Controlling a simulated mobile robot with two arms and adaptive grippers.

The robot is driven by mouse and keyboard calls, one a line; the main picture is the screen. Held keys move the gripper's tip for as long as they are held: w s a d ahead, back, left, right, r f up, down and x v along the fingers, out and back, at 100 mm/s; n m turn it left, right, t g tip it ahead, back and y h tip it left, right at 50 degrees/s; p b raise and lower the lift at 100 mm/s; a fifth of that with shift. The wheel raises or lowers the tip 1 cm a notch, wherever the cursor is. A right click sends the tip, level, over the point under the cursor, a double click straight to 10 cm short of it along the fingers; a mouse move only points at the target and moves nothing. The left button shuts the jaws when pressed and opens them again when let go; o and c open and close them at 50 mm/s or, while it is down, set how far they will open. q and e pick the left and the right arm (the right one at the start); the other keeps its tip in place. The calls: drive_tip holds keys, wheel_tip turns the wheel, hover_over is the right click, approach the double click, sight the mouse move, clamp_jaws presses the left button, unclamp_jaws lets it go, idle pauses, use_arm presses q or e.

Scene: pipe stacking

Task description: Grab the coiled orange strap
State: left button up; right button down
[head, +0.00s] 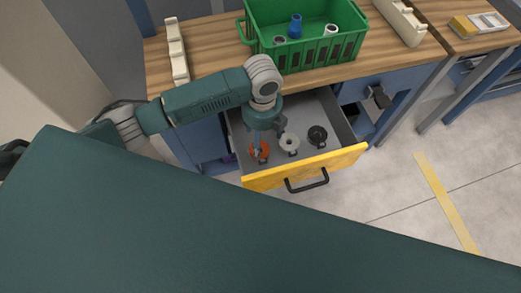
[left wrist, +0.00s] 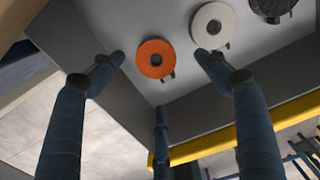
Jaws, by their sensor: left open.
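The coiled orange strap (head: 264,153) lies in the open drawer, at the left of a row of coils. In the left wrist view the orange strap (left wrist: 144,68) is a flat ring with a dark centre and a small loose end. My left gripper (head: 259,140) reaches down into the drawer over the orange strap and partly hides it in the head view. In the left wrist view the fingers of my left gripper (left wrist: 160,72) are spread apart, with the strap showing between their tips. Nothing is held. My right gripper is not in view.
A white coil (head: 289,142) and a black coil (head: 317,135) lie to the right of the orange one. The drawer (head: 335,163) has a yellow front with a black handle. A green crate (head: 300,54) stands on the wooden bench (head: 208,55) above.

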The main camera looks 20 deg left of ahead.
sight(265, 150)
use_arm(q)
drive_tip(key=f, duration=0.7)
drive_tip(key=shift+s+a+f, duration=0.15)
drive_tip(key=shift+s+a, duration=0.1)
drive_tip(key=c, duration=1.6)
